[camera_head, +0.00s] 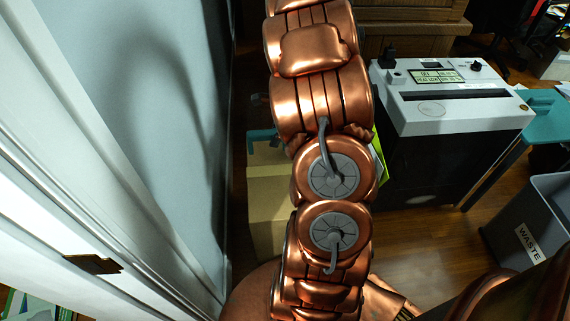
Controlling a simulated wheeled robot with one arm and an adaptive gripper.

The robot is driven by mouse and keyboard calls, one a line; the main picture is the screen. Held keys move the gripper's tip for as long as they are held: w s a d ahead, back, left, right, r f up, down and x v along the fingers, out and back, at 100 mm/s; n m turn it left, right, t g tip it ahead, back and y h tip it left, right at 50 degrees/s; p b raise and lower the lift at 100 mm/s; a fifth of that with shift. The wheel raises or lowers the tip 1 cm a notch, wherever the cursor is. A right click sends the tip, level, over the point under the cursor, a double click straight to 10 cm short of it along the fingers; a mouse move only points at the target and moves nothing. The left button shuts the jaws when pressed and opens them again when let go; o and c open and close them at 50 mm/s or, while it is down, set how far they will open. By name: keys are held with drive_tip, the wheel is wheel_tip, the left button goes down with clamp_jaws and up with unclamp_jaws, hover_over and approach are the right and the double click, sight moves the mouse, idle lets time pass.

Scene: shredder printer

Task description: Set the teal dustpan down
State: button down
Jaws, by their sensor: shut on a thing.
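I cannot make out the teal dustpan for certain. A small teal piece (263,135) shows just left of my copper arm, at the top of a tan box; most of it is hidden, and I cannot tell what it is. My arm runs up the middle of the picture and leaves at the top edge. My gripper does not show, so its hold and its place relative to the dustpan are hidden.
A white-topped shredder (450,95) with a dark body stands right of my arm. The tan box (268,195) stands behind the arm by the left wall (130,90). A grey waste bin (535,215) and a teal surface (540,112) are at right. Wood floor (425,235) shows between shredder and bin.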

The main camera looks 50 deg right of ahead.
wheel_tip(320, 180, down, 10)
drive_tip(key=shift+r+b, duration=0.1)
drive_tip(key=shift+b, duration=1.15)
drive_tip(key=c, duration=0.9)
unclamp_jaws()
